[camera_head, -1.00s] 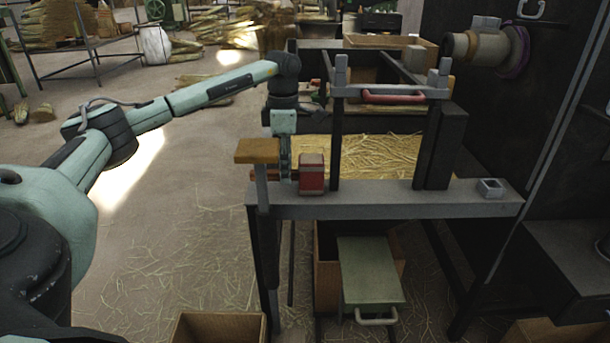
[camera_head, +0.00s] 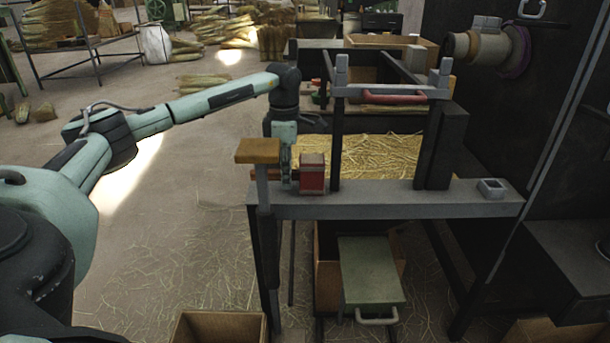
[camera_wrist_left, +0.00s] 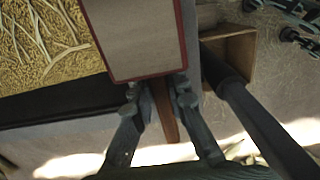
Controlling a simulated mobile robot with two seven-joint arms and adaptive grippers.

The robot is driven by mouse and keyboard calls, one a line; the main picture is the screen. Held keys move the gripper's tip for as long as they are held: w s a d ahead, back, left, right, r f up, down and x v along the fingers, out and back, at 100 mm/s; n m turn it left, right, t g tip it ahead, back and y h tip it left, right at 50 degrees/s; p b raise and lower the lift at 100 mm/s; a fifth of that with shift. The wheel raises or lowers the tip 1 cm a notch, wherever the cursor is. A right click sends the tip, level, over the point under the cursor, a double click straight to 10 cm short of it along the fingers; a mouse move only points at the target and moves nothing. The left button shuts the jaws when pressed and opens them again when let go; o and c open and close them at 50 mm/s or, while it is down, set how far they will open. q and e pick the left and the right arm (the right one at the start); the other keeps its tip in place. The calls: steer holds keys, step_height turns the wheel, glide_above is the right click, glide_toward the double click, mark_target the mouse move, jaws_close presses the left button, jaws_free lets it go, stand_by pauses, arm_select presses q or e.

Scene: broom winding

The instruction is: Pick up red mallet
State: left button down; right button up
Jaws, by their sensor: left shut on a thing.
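The red mallet (camera_head: 313,174) is at the left end of the grey bench beam (camera_head: 390,200), its blocky head with a pale face standing just right of my left gripper (camera_head: 287,181). In the left wrist view the mallet head (camera_wrist_left: 137,35) fills the top middle, and its brown handle runs down between my left fingers (camera_wrist_left: 158,100). The left gripper is shut on the handle, close beside the head. I cannot tell whether the mallet still touches the beam. My right gripper is not in view.
A wooden-topped post (camera_head: 257,151) stands just left of the gripper. A frame with a red bar (camera_head: 394,98) rises to the right. Straw (camera_head: 385,155) lies behind the beam. A cardboard box (camera_head: 219,328) is on the floor below. The floor at left is mostly open.

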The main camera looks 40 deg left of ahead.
arm_select(q)
step_height(320, 180, up, 10)
steer(key=shift+r, duration=0.2)
step_height(320, 180, up, 8)
steer(key=p, duration=0.2)
steer(key=s+d+b, duration=0.1)
steer(key=s+d, duration=1)
steer(key=s, duration=0.2)
steer(key=shift+s+d+f, duration=0.2)
steer(key=shift+s+d, duration=0.1)
steer(key=shift+s, duration=0.1)
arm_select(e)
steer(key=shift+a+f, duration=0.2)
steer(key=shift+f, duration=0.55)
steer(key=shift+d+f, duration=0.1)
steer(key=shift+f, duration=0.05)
